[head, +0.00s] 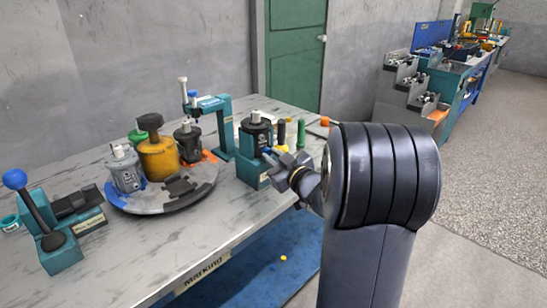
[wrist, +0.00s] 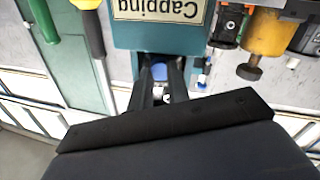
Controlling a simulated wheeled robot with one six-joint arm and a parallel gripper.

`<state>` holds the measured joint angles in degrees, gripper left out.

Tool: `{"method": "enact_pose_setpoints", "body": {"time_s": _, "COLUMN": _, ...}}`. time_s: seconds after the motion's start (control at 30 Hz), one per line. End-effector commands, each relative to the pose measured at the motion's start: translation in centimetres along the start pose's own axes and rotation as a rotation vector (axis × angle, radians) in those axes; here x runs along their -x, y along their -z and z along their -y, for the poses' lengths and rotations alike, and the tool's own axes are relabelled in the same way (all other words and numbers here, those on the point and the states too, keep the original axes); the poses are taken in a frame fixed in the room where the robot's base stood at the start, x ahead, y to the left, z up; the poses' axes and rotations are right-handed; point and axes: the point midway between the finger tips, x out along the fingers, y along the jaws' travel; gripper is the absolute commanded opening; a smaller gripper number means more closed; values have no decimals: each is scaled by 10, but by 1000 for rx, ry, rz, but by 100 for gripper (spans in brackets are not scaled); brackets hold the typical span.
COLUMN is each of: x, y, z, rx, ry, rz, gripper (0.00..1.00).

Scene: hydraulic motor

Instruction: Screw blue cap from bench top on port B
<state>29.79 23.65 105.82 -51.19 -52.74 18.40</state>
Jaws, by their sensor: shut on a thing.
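My gripper (wrist: 160,78) is shut on a small blue cap (wrist: 159,71), which shows between the fingertips in the wrist view. In the head view my gripper (head: 275,161) is at the front right of the teal capping station (head: 249,174), close to it. A dark hydraulic motor (head: 256,135) stands upright in that station. The gripper and my arm partly cover its lower front. Port B cannot be made out, and I cannot tell whether the cap touches the motor.
A round turntable (head: 160,203) left of the station carries several motors, including a yellow one (head: 158,158). A teal press (head: 224,128) stands behind. Green and black-yellow handled tools (head: 301,133) stand at the right. A blue-knobbed lever fixture (head: 48,222) is at the left. The front bench top is clear.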

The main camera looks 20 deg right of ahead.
Motion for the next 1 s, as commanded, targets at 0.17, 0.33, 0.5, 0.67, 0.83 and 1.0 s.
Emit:
{"method": "enact_pose_setpoints", "body": {"time_s": 0.17, "x": 0, "y": 0, "z": 0, "rx": 0, "ry": 0, "rz": 0, "gripper": 0}}
{"method": "enact_pose_setpoints", "body": {"time_s": 0.33, "x": 0, "y": 3, "z": -1, "rx": -49, "ry": 1, "rz": 1, "gripper": 0}}
{"method": "enact_pose_setpoints", "body": {"time_s": 0.5, "x": 0, "y": 1, "z": 0, "rx": -92, "ry": 1, "rz": 0, "gripper": 0}}
{"method": "enact_pose_setpoints", "body": {"time_s": 0.67, "x": 0, "y": 3, "z": -1, "rx": -173, "ry": 0, "rz": 1, "gripper": 0}}
{"method": "enact_pose_setpoints", "body": {"time_s": 0.83, "x": 0, "y": 0, "z": 0, "rx": -200, "ry": 0, "rz": 0, "gripper": 0}}
{"method": "enact_pose_setpoints", "body": {"time_s": 1.0, "x": 0, "y": 0, "z": 0, "rx": -199, "ry": 0, "rz": 0, "gripper": 22}}
